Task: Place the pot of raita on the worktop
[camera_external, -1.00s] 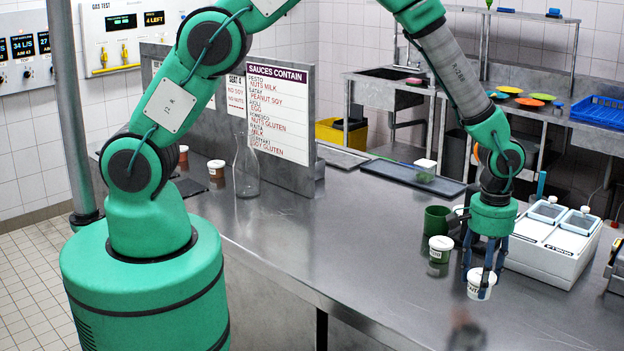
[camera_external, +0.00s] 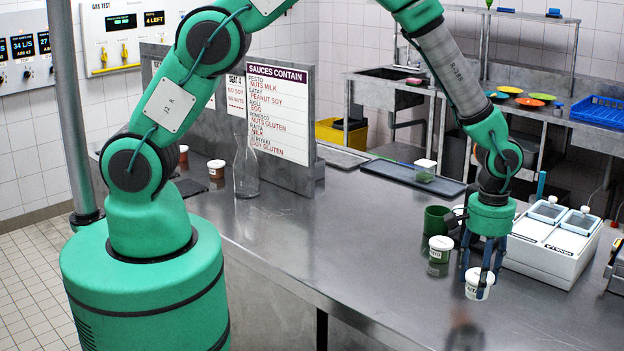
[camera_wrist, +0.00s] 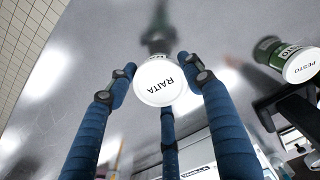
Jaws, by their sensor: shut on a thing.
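The pot of raita (camera_external: 477,287) is a small white tub whose lid reads RAITA in the wrist view (camera_wrist: 160,82). My gripper (camera_external: 484,272) points down with its blue fingers shut around the pot. In the wrist view the fingers (camera_wrist: 165,90) surround the lid. The steel worktop (camera_external: 340,250) lies below. A dark blurred reflection shows on it, apart from the pot's base, so the pot appears held a little above the surface.
A pesto pot (camera_external: 439,250) stands left of my gripper, in front of a green container (camera_external: 436,221). A white two-lidded appliance (camera_external: 550,245) stands close on the right. A glass bottle (camera_external: 246,170) is farther left. The front middle of the worktop is clear.

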